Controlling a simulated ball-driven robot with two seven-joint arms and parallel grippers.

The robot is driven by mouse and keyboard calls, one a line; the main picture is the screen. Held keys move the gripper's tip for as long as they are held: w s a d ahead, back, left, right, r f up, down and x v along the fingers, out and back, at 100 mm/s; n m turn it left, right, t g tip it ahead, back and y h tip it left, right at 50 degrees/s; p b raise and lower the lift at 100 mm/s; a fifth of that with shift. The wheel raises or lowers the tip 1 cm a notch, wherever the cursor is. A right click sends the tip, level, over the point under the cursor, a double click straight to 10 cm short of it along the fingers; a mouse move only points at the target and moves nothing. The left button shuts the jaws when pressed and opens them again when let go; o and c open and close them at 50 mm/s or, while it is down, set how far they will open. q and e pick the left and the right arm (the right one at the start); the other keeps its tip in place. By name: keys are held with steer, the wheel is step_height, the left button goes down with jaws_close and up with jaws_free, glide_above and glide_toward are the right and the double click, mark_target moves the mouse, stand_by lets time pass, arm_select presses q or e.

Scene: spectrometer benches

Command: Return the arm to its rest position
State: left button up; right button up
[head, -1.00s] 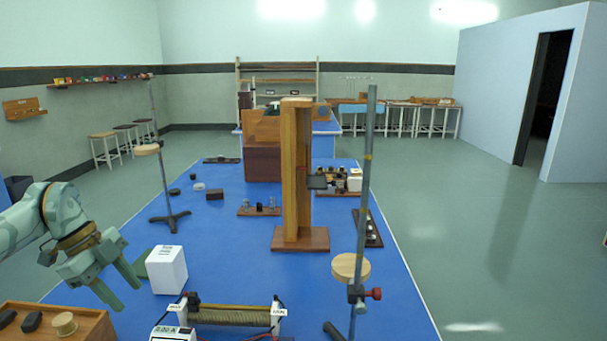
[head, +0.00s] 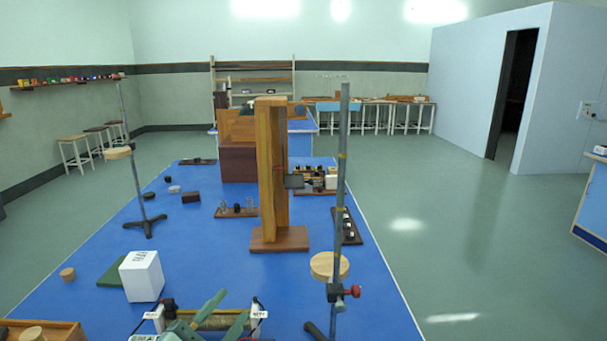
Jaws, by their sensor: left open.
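My left gripper (head: 232,305) shows at the bottom edge of the head view, pale green with two fingers spread apart. It is open, with nothing seen between the fingers. It overlaps the coil rheostat (head: 213,322) on the blue bench; whether it touches it I cannot tell. Most of the left arm is out of frame below. My right arm and gripper are not in view.
A white box (head: 141,276) stands left of the gripper, and a wooden tray (head: 62,332) lies at the bottom left. A metal stand (head: 340,200) with a round wooden disc rises on the right. A tall wooden post (head: 270,175) stands mid-bench. The blue bench (head: 200,262) has bare patches.

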arm_select(q)
steer(key=s+a+f+n+g+y, duration=0.4)
steer(key=s+a+f+n+y, duration=0.45)
steer(key=a+f+y, duration=0.3)
steer(key=s+a+f+g+y, duration=0.1)
steer(key=s+a+f+g, duration=0.25)
steer(key=s, duration=0.45)
steer(key=s+a+f+g+y, duration=0.2)
steer(key=s+f+g, duration=0.15)
steer(key=s, duration=0.45)
steer(key=s+d+f+g+h, duration=0.1)
steer(key=s+d+f, duration=0.1)
steer(key=f, duration=0.7)
steer(key=s+d+f+g+h, duration=0.1)
steer(key=s+f+g, duration=0.1)
steer(key=f, duration=0.7)
steer(key=s+d+f+g+h, duration=0.1)
steer(key=s+d+f+h, duration=0.15)
steer(key=f, duration=0.65)
steer(key=s+f+n+g, duration=0.1)
steer(key=s+f, duration=0.5)
steer(key=s, duration=0.4)
steer(key=s+f+n+g, duration=0.2)
steer(key=s+f, duration=0.5)
steer(key=s, duration=0.2)
steer(key=shift+s+a, duration=0.35)
steer(key=shift+s, duration=0.05)
